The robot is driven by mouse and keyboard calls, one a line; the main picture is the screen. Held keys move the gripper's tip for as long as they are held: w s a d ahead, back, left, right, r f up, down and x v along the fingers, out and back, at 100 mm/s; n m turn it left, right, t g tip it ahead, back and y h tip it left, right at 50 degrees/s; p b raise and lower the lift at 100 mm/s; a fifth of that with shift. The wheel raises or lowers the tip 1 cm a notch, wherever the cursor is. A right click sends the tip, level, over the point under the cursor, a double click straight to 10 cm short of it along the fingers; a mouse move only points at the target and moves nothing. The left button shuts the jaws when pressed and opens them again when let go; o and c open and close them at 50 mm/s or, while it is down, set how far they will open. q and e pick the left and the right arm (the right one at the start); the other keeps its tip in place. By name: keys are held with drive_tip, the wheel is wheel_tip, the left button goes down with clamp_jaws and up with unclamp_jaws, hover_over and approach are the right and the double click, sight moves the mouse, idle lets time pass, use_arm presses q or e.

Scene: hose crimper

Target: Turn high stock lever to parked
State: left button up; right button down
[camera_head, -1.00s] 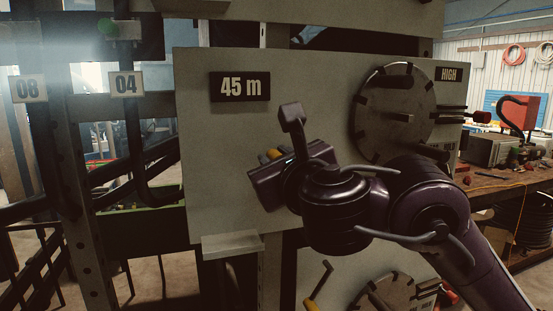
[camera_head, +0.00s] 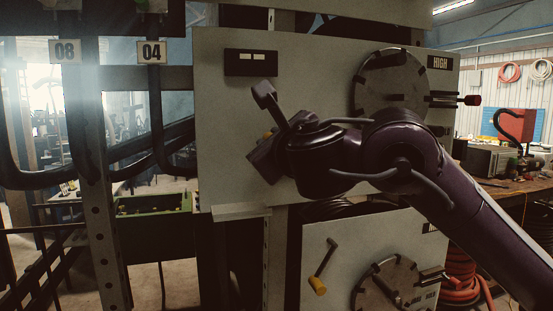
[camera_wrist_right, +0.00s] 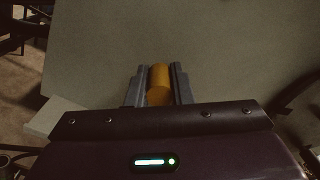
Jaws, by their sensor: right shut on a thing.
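My right gripper (camera_wrist_right: 159,85) is shut on this grip; in the right wrist view the yellow grip (camera_wrist_right: 159,82) stands between the two grey fingers. The parked mark cannot be made out. My left gripper is not in view.
The upper panel carries a dark display (camera_head: 251,62), a round disc (camera_head: 393,82) and a HIGH label (camera_head: 440,62). A lower panel has a second lever with a yellow grip (camera_head: 317,286) and another disc (camera_head: 390,287). Dark racks stand left; a workbench (camera_head: 500,190) stands right.

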drive_tip(key=shift+s+a+f+n+b, duration=0.1)
drive_tip(key=shift+a+f+n+b, duration=0.1)
drive_tip(key=shift+f+n+b, duration=0.25)
drive_tip(key=shift+a+f+n, duration=0.1)
drive_tip(key=shift+n, duration=0.35)
drive_tip(key=c, duration=1.6)
unclamp_jaws()
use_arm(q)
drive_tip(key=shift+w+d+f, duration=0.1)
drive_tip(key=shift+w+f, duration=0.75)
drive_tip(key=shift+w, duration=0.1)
use_arm(e)
drive_tip(key=o, duration=0.3)
drive_tip(key=shift+s, duration=0.1)
use_arm(q)
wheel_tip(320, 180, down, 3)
drive_tip(key=b, duration=0.2)
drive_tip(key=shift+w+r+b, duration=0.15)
drive_tip(key=shift+b, duration=0.2)
use_arm(e)
drive_tip(key=v, duration=0.7)
drive_tip(key=shift+s, duration=0.3)
